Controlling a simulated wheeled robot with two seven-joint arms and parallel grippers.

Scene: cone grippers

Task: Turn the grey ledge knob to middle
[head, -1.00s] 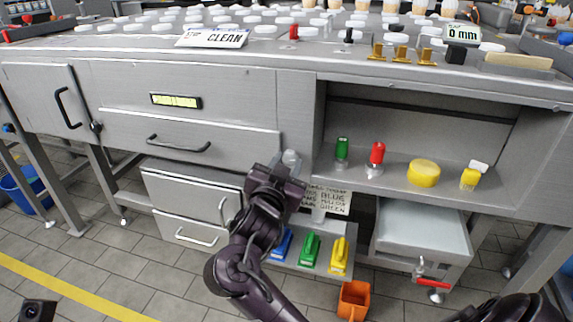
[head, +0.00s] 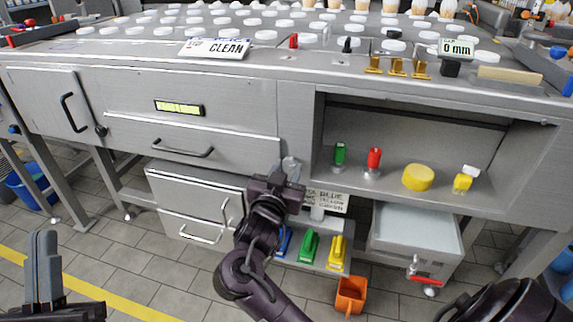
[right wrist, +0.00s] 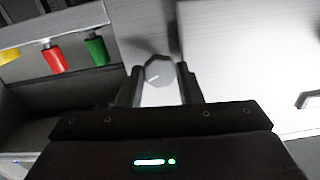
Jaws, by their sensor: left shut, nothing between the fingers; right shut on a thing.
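The grey ledge knob (head: 290,164) is at the left end of the shelf opening, by the grey cabinet front. In the right wrist view the knob (right wrist: 159,71) is a pale, rounded cap with a short light mark on its face. My right gripper (head: 285,174) is shut on the knob. Its two dark fingers (right wrist: 160,82) are on either side of the knob in the right wrist view. The fingers partly hide the knob's sides. My left gripper (head: 43,262) is shut and empty, over the floor at the lower left, well away from the knob.
Green (head: 340,154) and red (head: 374,160) pieces, a yellow disc (head: 417,177) and a small yellow piece (head: 462,183) stand on the shelf right of the knob. An orange bin (head: 350,295) is on the floor.

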